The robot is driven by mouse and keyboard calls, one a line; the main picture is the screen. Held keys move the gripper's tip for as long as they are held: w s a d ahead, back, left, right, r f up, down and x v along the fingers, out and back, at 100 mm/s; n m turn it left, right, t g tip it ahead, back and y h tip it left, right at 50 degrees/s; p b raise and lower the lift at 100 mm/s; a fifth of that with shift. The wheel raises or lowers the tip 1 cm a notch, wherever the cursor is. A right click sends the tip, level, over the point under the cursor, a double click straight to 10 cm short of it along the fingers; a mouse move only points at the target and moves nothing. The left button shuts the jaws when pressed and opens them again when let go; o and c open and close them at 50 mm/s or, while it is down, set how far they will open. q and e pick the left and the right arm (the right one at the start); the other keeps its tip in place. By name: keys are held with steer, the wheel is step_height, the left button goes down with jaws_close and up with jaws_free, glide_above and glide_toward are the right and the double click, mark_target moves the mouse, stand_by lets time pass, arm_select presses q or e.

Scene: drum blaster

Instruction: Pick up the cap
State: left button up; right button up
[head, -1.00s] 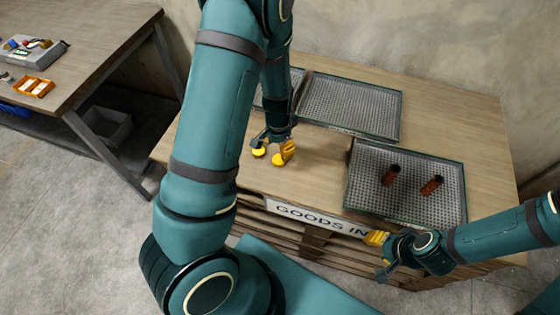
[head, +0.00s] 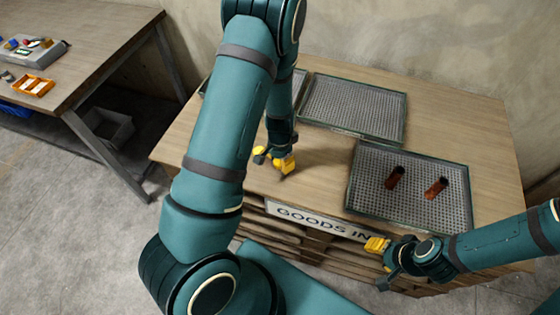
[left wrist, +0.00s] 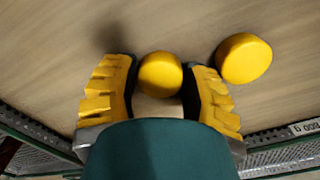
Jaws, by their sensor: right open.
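Two round yellow caps show on the wooden table. In the left wrist view, one cap (left wrist: 160,73) sits between the two ribbed yellow fingers of my left gripper (left wrist: 160,88), with little or no gap on either side. I cannot tell whether the fingers press on it. The other cap (left wrist: 243,58) lies outside the fingers, to the right. In the head view my left gripper (head: 280,162) is low at the table top and largely hides the caps. My right gripper (head: 381,256) is open and empty in front of the table, below the right tray.
A mesh tray (head: 353,186) on the right holds two reddish-brown cylinders (head: 394,177) (head: 436,188). Another mesh tray (head: 352,107) at the back is empty. A "GOODS IN" sign (head: 318,222) is on the table's front. Bare table lies between my left gripper and the right tray.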

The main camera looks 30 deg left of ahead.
arm_select(q)
steer(key=shift+c, duration=0.7)
